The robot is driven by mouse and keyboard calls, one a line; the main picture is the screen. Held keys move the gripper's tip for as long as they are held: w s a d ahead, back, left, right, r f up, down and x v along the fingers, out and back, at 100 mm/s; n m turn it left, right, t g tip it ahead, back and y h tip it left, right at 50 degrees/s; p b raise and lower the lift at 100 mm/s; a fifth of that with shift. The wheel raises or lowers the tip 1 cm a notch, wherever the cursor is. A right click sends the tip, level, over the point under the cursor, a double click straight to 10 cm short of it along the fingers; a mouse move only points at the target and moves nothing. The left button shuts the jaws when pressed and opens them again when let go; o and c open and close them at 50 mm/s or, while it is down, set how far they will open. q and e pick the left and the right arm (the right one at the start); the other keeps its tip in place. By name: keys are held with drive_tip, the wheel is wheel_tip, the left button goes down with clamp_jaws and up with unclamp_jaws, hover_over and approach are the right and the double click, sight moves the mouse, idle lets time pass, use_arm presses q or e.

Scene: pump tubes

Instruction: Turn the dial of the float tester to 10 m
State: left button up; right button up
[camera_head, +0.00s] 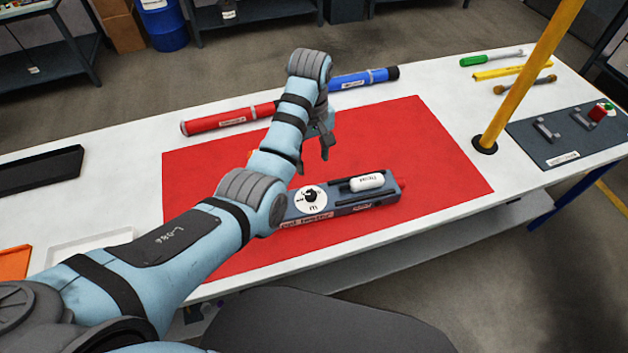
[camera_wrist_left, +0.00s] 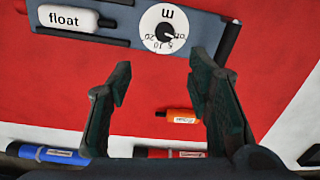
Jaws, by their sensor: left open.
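The float tester (camera_head: 345,209) is a grey-blue box on the red mat, with a white float (camera_head: 367,181) in its slot. Its dial (camera_head: 311,198) is a white disc with a black knob at the tester's left end. In the left wrist view the dial (camera_wrist_left: 165,27) shows an m and small marks including 5, 10 and 20; the knob seems to point towards the right-hand mark, which looks like "off". My left gripper (camera_head: 322,150) is open and empty above the mat, behind the tester. In the wrist view its fingers (camera_wrist_left: 160,84) are apart, short of the dial and not touching it.
A red tube (camera_head: 228,118) and a blue tube (camera_head: 363,79) lie along the back of the red mat (camera_head: 420,150). A small orange item (camera_wrist_left: 180,115) lies on the mat. A yellow post (camera_head: 520,80) stands at right, beside a dark panel (camera_head: 548,135). Trays lie at left.

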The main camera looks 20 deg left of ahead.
use_arm(q)
drive_tip(key=b, duration=0.1)
hover_over(311, 194)
drive_tip(key=s, duration=0.1)
wheel_tip(311, 194, down, 7)
drive_tip(key=shift+r, duration=0.1)
drive_tip(key=f, duration=0.2)
drive_tip(key=w+f+b, duration=0.1)
drive_tip(key=f, duration=0.2)
drive_tip(key=shift+w+f, duration=0.1)
drive_tip(key=shift+f, duration=0.2)
drive_tip(key=shift+s+r, duration=0.2)
drive_tip(key=shift+c, duration=0.7)
drive_tip(key=c, duration=0.3)
clamp_jaws()
use_arm(e)
drive_tip(key=s+f, duration=0.2)
drive_tip(key=f, duration=0.1)
drive_tip(key=shift+d, duration=0.1)
